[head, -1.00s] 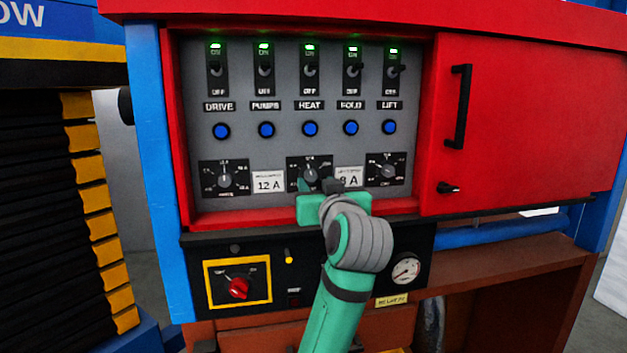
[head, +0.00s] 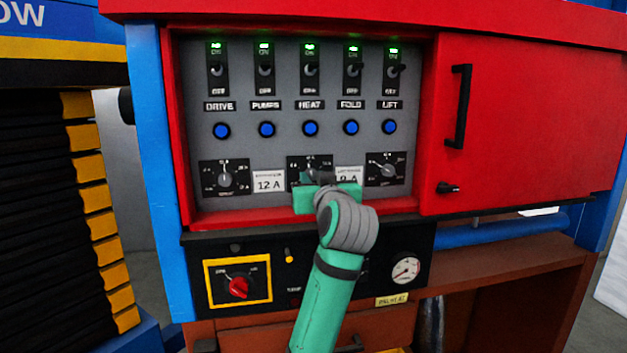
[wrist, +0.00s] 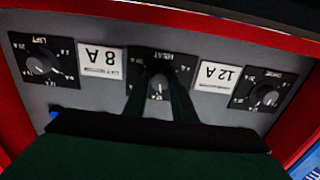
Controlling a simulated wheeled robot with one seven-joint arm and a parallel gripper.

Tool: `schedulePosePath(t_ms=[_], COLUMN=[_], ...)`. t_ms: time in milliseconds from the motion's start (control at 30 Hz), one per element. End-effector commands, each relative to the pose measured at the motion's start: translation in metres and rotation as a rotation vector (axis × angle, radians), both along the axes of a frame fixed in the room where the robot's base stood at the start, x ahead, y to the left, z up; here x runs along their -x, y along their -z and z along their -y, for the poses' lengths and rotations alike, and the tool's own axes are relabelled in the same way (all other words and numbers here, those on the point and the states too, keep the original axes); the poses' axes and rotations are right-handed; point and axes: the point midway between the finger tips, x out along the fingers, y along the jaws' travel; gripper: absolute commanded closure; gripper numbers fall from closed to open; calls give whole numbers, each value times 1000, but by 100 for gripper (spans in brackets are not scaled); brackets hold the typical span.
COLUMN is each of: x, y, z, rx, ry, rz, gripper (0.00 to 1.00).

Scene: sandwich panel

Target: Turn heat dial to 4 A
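The heat dial (wrist: 157,85) is a grey round knob on a black scale plate, at the bottom middle of the grey panel, below the HEAT column in the head view. The wrist view shows it upside down. My gripper (wrist: 159,88) is at the dial, with one dark green finger on each side of the knob. Whether the fingers press on it or leave a small gap cannot be told. In the head view my gripper (head: 316,180) hides much of the dial and its plate (head: 298,163). The dial's exact setting is too small to read.
A 12 A label (head: 268,182) and an 8 A label (wrist: 101,64) flank the heat dial. Similar dials sit at left (head: 225,178) and right (head: 387,170). Switches with green lights and blue buttons are above. A red ledge (head: 245,217) runs below the panel.

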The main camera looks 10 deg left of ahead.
Motion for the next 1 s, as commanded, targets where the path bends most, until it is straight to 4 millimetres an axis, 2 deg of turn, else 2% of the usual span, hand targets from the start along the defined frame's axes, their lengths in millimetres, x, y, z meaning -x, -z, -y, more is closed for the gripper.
schedulePosePath(t_ms=[367, 1000], x=[0, 0], y=[1, 0], z=[1, 2], rx=[94, 621], ry=[0, 1], rz=[37, 259], gripper=[98, 98])
